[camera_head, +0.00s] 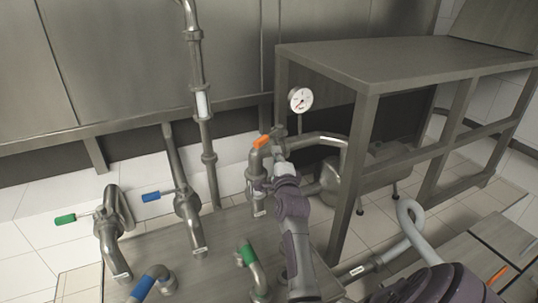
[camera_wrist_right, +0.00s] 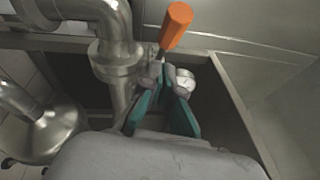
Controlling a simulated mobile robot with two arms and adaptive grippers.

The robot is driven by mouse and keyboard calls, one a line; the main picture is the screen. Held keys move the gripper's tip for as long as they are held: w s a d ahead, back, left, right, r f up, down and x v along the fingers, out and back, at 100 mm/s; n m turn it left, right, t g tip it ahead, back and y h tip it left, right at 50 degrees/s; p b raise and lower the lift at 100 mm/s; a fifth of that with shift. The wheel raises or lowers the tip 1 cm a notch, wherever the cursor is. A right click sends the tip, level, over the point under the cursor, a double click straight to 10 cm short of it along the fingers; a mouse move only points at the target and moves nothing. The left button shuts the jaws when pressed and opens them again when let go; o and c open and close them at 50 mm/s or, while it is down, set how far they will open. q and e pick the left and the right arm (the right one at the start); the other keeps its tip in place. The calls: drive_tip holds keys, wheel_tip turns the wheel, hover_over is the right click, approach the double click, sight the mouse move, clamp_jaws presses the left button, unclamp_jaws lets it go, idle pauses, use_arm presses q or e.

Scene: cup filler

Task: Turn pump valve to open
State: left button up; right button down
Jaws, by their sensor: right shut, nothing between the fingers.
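A valve with an orange handle (camera_head: 262,142) sits on a metal pipe elbow (camera_head: 256,165) in the middle of the head view. In the right wrist view the orange handle (camera_wrist_right: 175,27) points up and to the right, beside the pipe elbow (camera_wrist_right: 118,50). My right gripper (camera_head: 277,148) is at the valve, just right of the handle. Its teal-padded fingers (camera_wrist_right: 163,85) are shut with nothing between them, close below the handle's base. Whether they touch the valve I cannot tell. My left gripper is not in view.
A pressure gauge (camera_head: 300,99) stands behind the valve. Pipes with green (camera_head: 66,218) and blue (camera_head: 152,196) handles stand at left. Another green handle (camera_head: 248,254) and blue handle (camera_head: 142,288) are in front. A metal table frame (camera_head: 362,135) stands close at right.

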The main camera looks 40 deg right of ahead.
drive_tip(key=shift+w+a+r, duration=0.2)
drive_tip(key=shift+w+a, duration=0.05)
drive_tip(key=shift+w, duration=0.2)
drive_tip(key=shift+w+a+r, duration=0.15)
drive_tip(key=shift+w+a, duration=0.1)
drive_tip(key=shift+w, duration=0.2)
drive_tip(key=shift+w+a+r, duration=0.1)
drive_tip(key=shift+w, duration=0.25)
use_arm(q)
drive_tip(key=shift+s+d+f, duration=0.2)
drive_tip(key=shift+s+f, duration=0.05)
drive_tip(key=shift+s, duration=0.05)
